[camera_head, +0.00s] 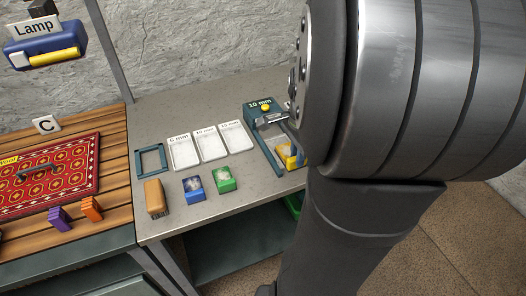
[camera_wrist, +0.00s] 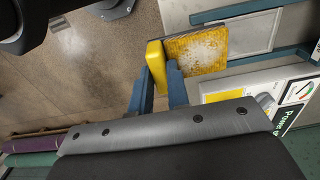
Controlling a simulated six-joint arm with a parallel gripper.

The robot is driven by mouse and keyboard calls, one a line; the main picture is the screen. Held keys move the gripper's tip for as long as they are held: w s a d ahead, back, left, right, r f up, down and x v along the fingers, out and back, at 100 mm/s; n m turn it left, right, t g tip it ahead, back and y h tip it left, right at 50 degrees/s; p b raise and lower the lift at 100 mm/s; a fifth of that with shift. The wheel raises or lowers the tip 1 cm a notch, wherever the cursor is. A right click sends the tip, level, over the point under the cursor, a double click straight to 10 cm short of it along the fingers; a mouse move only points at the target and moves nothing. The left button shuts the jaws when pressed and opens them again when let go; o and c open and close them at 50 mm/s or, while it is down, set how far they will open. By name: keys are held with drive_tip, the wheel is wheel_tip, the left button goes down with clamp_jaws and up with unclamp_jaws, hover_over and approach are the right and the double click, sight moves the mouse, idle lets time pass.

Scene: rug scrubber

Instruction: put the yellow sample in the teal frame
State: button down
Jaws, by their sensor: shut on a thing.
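The yellow sample (camera_wrist: 197,52) has a speckled, whitish worn patch on its face and a plain yellow block (camera_wrist: 156,62) at one end. In the wrist view my gripper (camera_wrist: 160,82) is shut on that yellow block, with a blue finger on each side. In the head view the yellow sample (camera_head: 284,151) shows at the front end of the teal machine, partly hidden by my arm. My gripper is hidden there. The teal frame (camera_head: 139,162) lies flat and empty on the grey bench, left of the white trays.
Tan (camera_head: 154,197), blue (camera_head: 194,188) and green (camera_head: 224,179) blocks line the bench's front. A red rug (camera_head: 75,165) lies on the wooden table at left.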

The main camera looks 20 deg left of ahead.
drive_tip(key=shift+d+r, duration=0.1)
drive_tip(key=shift+d, duration=0.1)
drive_tip(key=w+a, duration=0.2)
drive_tip(key=a, duration=2.2)
drive_tip(key=s+a+f, duration=0.2)
drive_tip(key=s+a, duration=0.1)
drive_tip(key=a, duration=0.4)
drive_tip(key=s+a+f, duration=0.2)
drive_tip(key=s+a, duration=0.2)
drive_tip(key=a, duration=0.3)
drive_tip(key=s+a+f, duration=0.2)
drive_tip(key=s+a, duration=0.2)
drive_tip(key=a, duration=0.3)
drive_tip(key=shift+f, duration=0.25)
drive_tip(key=shift+s+a+f, duration=0.15)
drive_tip(key=shift+f, duration=1.95)
drive_tip(key=shift+f, duration=0.1)
